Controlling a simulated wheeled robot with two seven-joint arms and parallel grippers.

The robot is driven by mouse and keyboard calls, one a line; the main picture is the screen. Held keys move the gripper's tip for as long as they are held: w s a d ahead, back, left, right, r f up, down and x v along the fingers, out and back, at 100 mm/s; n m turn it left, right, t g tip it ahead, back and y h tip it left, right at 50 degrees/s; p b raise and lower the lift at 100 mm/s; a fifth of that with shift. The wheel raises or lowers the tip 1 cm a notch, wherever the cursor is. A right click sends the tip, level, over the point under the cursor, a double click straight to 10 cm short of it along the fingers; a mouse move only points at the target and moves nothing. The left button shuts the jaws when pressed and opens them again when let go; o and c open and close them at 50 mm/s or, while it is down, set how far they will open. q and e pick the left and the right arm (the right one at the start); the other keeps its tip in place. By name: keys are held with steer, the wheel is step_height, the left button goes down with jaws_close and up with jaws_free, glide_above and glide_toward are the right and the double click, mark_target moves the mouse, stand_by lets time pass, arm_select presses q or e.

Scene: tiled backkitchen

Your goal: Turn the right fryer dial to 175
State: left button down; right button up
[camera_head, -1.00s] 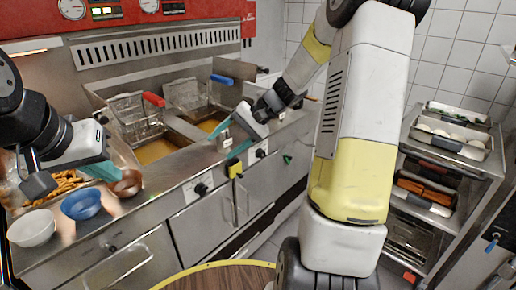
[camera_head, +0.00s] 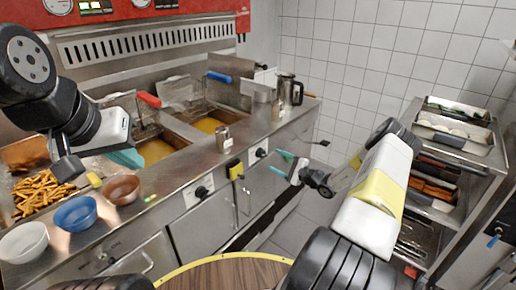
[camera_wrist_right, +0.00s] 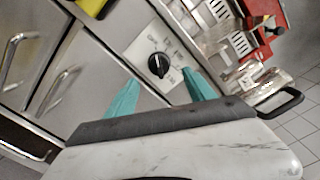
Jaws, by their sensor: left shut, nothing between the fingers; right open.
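The right fryer dial (camera_head: 261,152) is a black knob on a pale plate on the front panel. It also shows in the right wrist view (camera_wrist_right: 158,64), beyond and between the teal fingertips; its marks are too small to read. My right gripper (camera_head: 285,164) is open, in front of the panel just right of the dial and apart from it. The left fryer dial (camera_head: 201,191) is on the same panel further left. My left gripper (camera_head: 128,158) is shut and empty, above the counter near the left fryer basin.
Fries (camera_head: 42,192), a white bowl (camera_head: 22,243), a blue bowl (camera_head: 76,214) and a brown bowl (camera_head: 122,189) lie at the left. A metal kettle (camera_head: 290,90) stands at the counter's far end. A shelf rack (camera_head: 470,165) stands right; a round wooden table (camera_head: 225,275) is in front.

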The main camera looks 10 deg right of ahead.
mark_target(265, 155)
steer(key=x, duration=0.6)
steer(key=shift+w+a, duration=0.2)
steer(key=shift+w, duration=0.05)
steer(key=c, duration=1.4)
